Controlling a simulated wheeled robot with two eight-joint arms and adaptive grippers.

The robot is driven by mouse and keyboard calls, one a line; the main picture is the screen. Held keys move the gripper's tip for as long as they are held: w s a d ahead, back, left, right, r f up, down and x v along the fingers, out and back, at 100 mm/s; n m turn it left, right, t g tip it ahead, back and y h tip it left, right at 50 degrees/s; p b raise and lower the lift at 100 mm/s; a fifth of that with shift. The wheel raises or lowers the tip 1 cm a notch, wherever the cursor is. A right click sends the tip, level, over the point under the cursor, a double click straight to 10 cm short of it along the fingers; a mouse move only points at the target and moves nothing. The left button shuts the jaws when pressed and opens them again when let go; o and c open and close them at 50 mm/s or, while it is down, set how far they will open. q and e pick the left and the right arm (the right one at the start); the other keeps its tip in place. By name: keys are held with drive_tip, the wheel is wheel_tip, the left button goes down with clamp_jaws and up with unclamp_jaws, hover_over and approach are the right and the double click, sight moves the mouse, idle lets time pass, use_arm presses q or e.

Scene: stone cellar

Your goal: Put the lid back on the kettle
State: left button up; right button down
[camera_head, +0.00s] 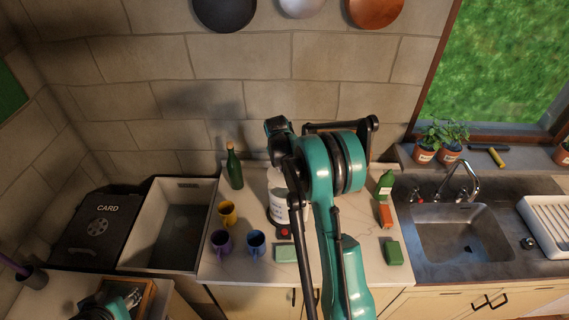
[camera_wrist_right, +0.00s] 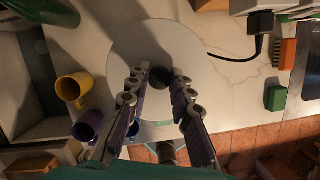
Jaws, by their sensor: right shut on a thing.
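The white kettle (camera_head: 278,204) stands on the counter in the head view, partly hidden by my right arm. A red switch shows at its foot. In the right wrist view a round pale lid (camera_wrist_right: 150,40) with a dark knob fills the middle. My right gripper (camera_wrist_right: 161,78) has a finger on each side of the knob and is shut on it. The lid hides most of what is below, so I cannot tell its gap to the kettle. My left gripper (camera_head: 133,299) is low at the far left, away from the kettle; its fingers are unclear.
Yellow (camera_head: 227,212), purple (camera_head: 221,243) and blue (camera_head: 256,243) mugs stand left of the kettle. A green bottle (camera_head: 235,168) is behind them. A sponge (camera_head: 286,253) lies in front. A toaster-like appliance (camera_wrist_right: 262,8) with a cord stands close by. The sink (camera_head: 458,235) is right.

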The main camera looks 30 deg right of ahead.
sight(284, 175)
drive_tip(key=shift+s+a+f, duration=0.1)
drive_tip(key=shift+s+f, duration=0.15)
drive_tip(key=shift+f, duration=0.3)
drive_tip(key=b+x, duration=0.1)
drive_tip(key=x, duration=0.1)
drive_tip(key=b+x, duration=0.1)
drive_tip(key=x, duration=0.1)
drive_tip(key=shift+a+f, duration=0.1)
drive_tip(key=shift+a, duration=0.15)
drive_tip(key=shift+s+a+f+b, duration=0.1)
drive_tip(key=shift+s+f+b, duration=0.2)
drive_tip(key=shift+b, duration=0.4)
drive_tip(key=shift+w+f, duration=0.2)
drive_tip(key=shift+r, duration=0.1)
drive_tip(key=shift+b, duration=0.6)
